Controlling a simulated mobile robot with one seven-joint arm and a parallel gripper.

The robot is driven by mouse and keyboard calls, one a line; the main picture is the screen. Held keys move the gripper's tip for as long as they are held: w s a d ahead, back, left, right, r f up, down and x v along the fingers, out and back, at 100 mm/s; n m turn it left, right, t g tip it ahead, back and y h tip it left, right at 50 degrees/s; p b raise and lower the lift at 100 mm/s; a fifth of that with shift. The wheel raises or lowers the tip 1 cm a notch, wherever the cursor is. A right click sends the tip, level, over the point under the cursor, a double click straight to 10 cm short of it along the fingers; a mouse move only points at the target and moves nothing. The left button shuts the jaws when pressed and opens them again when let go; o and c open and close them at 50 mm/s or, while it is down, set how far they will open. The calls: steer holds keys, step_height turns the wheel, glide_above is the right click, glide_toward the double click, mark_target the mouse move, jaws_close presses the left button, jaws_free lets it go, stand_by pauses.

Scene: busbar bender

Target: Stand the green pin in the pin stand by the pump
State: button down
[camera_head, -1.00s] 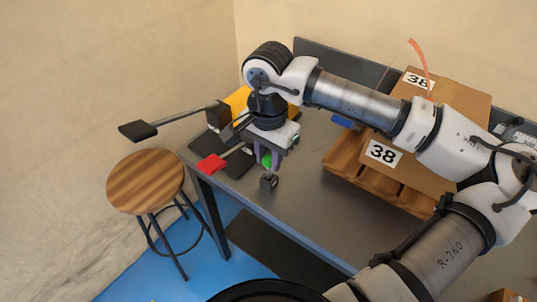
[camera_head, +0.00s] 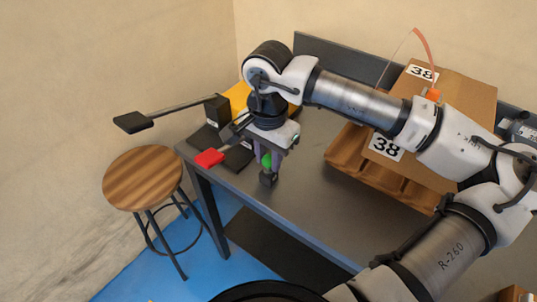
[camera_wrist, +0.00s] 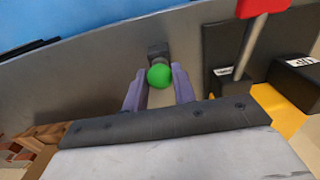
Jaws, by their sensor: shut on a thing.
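The green pin shows as a round green head (camera_head: 267,160) between the fingers of my gripper (camera_head: 266,166), near the table's front edge. In the wrist view the green head (camera_wrist: 159,75) sits between the fingertips (camera_wrist: 158,88). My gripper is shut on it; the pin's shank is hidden. A small dark block, seemingly the pin stand (camera_head: 268,180), stands on the table just under the fingers. It also shows in the wrist view (camera_wrist: 157,50), just beyond the green head. I cannot tell whether the pin's lower end is in it.
A red-handled lever (camera_head: 209,158) and a long lever with a black pad (camera_head: 133,122) stick out beside yellow equipment (camera_head: 239,96). Cartons marked 38 (camera_head: 386,147) and a brown tray (camera_head: 378,180) stand to the right. A stool (camera_head: 143,178) is left of the table (camera_head: 310,215).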

mark_target(269, 157)
steer(key=shift+f+b, duration=0.3)
steer(key=shift+f, duration=0.05)
steer(key=c, duration=1.1)
jaws_free()
steer(key=shift+r, duration=0.1)
steer(key=shift+o, duration=0.2)
step_height(269, 157, up, 14)
steer(key=shift+b, duration=0.3)
